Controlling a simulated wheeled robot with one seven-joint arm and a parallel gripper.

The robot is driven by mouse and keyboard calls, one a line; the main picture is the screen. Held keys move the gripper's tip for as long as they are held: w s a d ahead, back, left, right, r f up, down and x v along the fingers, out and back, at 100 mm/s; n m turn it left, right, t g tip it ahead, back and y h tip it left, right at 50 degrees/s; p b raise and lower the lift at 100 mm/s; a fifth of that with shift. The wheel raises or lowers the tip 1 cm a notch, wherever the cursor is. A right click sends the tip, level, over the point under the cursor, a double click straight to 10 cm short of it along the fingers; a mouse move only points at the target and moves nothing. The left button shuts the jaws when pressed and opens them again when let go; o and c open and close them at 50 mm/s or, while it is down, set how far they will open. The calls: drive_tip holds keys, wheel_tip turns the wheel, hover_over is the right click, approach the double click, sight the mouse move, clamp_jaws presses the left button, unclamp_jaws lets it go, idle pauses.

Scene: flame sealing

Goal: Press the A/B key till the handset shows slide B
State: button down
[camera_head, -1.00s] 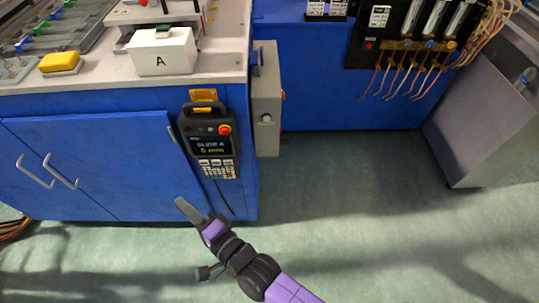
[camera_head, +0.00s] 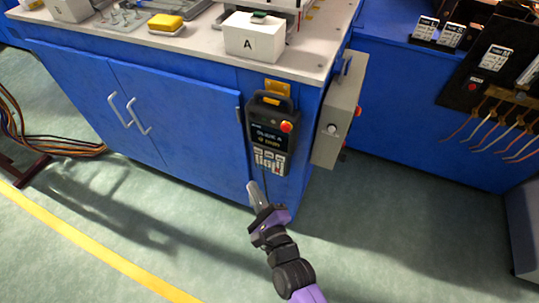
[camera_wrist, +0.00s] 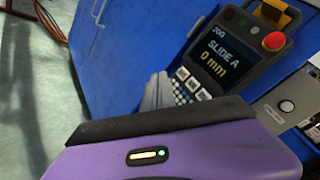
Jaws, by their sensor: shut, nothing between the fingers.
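The black handset (camera_head: 270,133) hangs on the blue cabinet's right end in the head view, with a red button at its upper right. It also shows in the wrist view (camera_wrist: 240,52), where its screen (camera_wrist: 217,45) reads "SLIDE A" and "0 mm". Its light keypad (camera_wrist: 190,84) lies below the screen; the key labels are too small to read, and my fingers hide part of it. My gripper (camera_head: 253,188) is shut and empty, just below the handset in the head view. Its grey fingertips (camera_wrist: 157,90) appear beside the keypad in the wrist view; I cannot tell whether they touch it.
A grey box (camera_head: 340,112) is fixed to the cabinet right of the handset. The cabinet's blue doors (camera_head: 120,100) with white handles are to the left. A white block marked A (camera_head: 253,38) stands on the worktop above. The green floor (camera_head: 390,240) is open at right.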

sight(269, 155)
drive_tip(key=w+d+b, duration=0.3)
drive_tip(key=w+b, duration=0.5)
drive_tip(key=b, duration=0.3)
idle(0.3)
idle(1.8)
drive_tip(key=shift+w+d+b, duration=0.1)
drive_tip(key=shift+w+b, duration=0.3)
drive_tip(key=shift+w+d, duration=0.1)
drive_tip(key=shift+w, duration=0.25)
idle(0.5)
drive_tip(key=shift+s, duration=0.2)
drive_tip(key=shift+s+a+p, duration=0.25)
drive_tip(key=shift+s+p, duration=0.3)
drive_tip(key=shift+p, duration=0.3)
